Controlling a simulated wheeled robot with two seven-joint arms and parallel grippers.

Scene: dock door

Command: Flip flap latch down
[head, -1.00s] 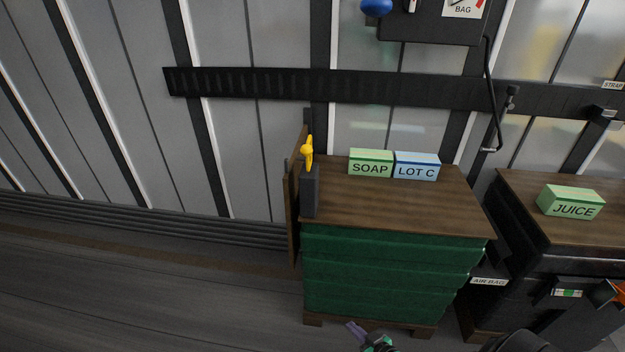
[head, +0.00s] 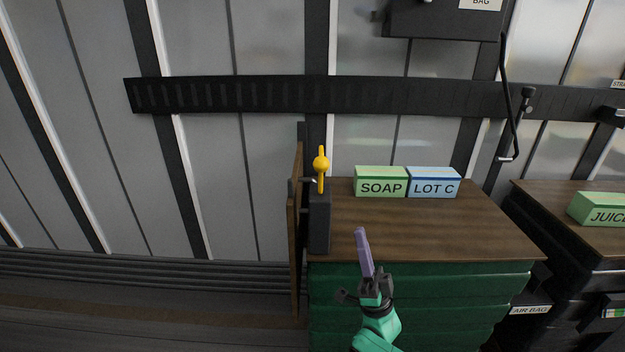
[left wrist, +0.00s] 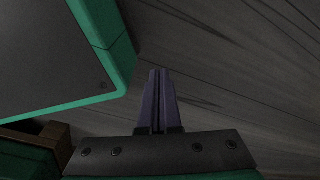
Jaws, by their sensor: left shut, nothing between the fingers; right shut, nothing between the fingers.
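The yellow latch (head: 321,163) stands upright on top of a dark post (head: 320,224) at the left edge of the green stack. A brown wooden flap panel (head: 296,215) stands on edge just left of the post. My right gripper (head: 361,232), with purple fingers and a green wrist, is in front of the stack, below and right of the latch and apart from it. It is shut and empty, its fingers pointing up. My left gripper (left wrist: 159,75) shows only in the left wrist view, shut and empty above the grey floor.
Green SOAP (head: 381,182) and blue LOT C (head: 434,182) boxes stand on the wooden top (head: 440,226) of the green stack. A black slotted rail (head: 230,95) runs along the wall behind. A JUICE box (head: 596,208) sits on a dark unit at right. The floor at left is clear.

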